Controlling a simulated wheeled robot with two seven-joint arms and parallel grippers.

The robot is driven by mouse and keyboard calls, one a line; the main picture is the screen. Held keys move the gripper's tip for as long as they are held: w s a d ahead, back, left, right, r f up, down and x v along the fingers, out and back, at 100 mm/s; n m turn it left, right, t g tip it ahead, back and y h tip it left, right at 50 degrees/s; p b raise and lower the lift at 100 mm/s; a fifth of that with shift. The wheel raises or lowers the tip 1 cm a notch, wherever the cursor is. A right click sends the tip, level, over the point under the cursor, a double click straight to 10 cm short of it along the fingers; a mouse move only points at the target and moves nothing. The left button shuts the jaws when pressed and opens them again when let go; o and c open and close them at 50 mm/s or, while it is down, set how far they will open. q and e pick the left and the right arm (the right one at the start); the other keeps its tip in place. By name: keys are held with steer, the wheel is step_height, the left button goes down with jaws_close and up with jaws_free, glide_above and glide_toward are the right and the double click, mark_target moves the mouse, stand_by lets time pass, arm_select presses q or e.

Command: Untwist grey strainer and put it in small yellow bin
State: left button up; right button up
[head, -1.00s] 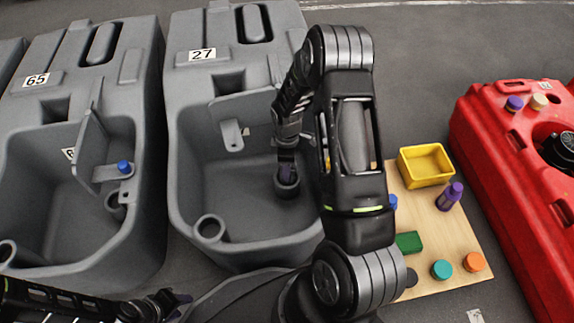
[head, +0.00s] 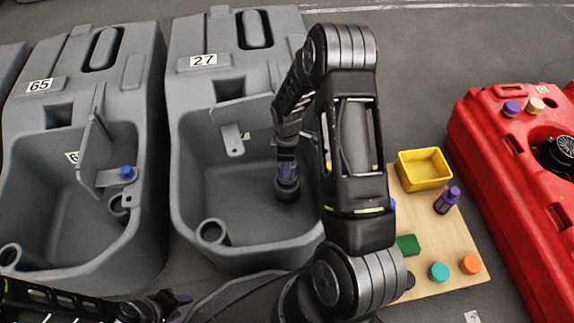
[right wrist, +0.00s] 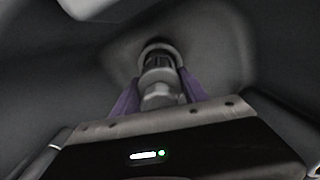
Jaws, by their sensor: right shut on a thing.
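The grey strainer (head: 287,190) stands upright low in the basin of the grey tank numbered 27 (head: 245,120). My right gripper (head: 287,172) reaches down from above and is shut on it. In the right wrist view the strainer (right wrist: 158,88) sits between the purple fingers of my right gripper (right wrist: 158,98). Whether its lower end is still joined to the tank is hard to tell. The small yellow bin (head: 428,184) stands on a wooden board to the right of my right arm and looks empty. My left gripper (head: 180,306) is at the bottom left, open and empty.
The wooden board (head: 455,228) also holds a purple bottle (head: 447,200), a green block (head: 408,245), and teal (head: 439,271) and orange (head: 470,264) caps. A red tank (head: 495,165) stands at right. Tank 65 (head: 75,215), with a blue cap (head: 127,172), stands at left.

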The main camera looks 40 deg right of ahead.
steer(key=shift+r+p, duration=1.15)
steer(key=shift+r, duration=0.7)
steer(key=shift+r+p, duration=2.25)
steer(key=shift+r, duration=0.75)
steer(key=shift+r+p, duration=2.25)
steer(key=shift+r, duration=0.75)
step_height(320, 180, up, 6)
steer(key=p, duration=0.4)
